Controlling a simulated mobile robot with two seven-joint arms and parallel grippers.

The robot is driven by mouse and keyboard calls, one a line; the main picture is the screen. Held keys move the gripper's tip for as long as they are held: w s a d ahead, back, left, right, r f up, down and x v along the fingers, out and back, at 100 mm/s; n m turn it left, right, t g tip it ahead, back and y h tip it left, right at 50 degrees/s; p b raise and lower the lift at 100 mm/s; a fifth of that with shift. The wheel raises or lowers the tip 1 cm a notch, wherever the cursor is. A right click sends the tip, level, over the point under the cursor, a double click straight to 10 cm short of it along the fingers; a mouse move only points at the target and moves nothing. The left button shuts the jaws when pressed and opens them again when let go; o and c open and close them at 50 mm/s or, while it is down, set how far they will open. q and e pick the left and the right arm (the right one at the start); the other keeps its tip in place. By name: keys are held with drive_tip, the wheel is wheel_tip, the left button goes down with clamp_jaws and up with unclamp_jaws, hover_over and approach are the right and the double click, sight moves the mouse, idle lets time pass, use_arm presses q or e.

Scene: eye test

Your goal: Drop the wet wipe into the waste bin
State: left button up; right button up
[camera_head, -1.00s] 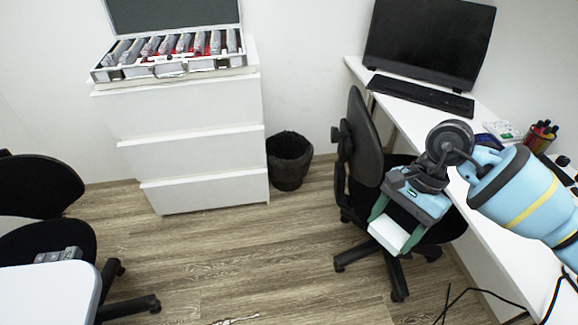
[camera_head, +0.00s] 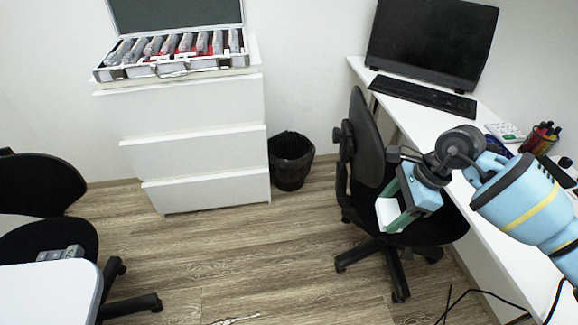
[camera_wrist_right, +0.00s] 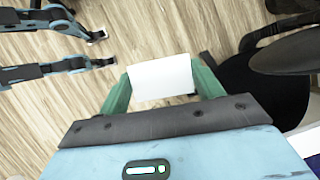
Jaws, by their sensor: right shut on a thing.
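The wet wipe (camera_head: 387,215) is a white, flat-sided piece held between the green fingers of my right gripper (camera_head: 394,211). The wet wipe also shows in the right wrist view (camera_wrist_right: 160,78), with a green finger on each side. My right gripper is shut on it, in the air in front of the desk chair. The waste bin (camera_head: 290,162) is black and open at the top. It stands on the floor against the wall, left of and farther back than my gripper. My left gripper is not seen.
A white drawer unit (camera_head: 195,150) with an open case (camera_head: 170,68) is left of the bin. The white desk (camera_head: 490,245) is at right. The wooden floor (camera_head: 240,240) before the bin is clear.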

drive_tip(key=shift+s, duration=0.1)
drive_tip(key=shift+s+a+f+n, duration=0.1)
drive_tip(key=shift+s+n, duration=0.25)
drive_tip(key=shift+n, duration=0.15)
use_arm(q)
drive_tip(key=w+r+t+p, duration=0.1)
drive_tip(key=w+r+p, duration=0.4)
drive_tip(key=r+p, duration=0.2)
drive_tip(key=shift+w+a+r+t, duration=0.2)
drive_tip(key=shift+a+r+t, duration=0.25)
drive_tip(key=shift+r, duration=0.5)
use_arm(e)
drive_tip(key=s+f+n+g+h, duration=0.1)
drive_tip(key=s+n+g+h, duration=0.3)
drive_tip(key=s+n, duration=1.3)
drive_tip(key=shift+s+a+f+n+g, duration=0.2)
drive_tip(key=shift+s+a+n+g, duration=0.1)
drive_tip(key=shift+s, duration=0.25)
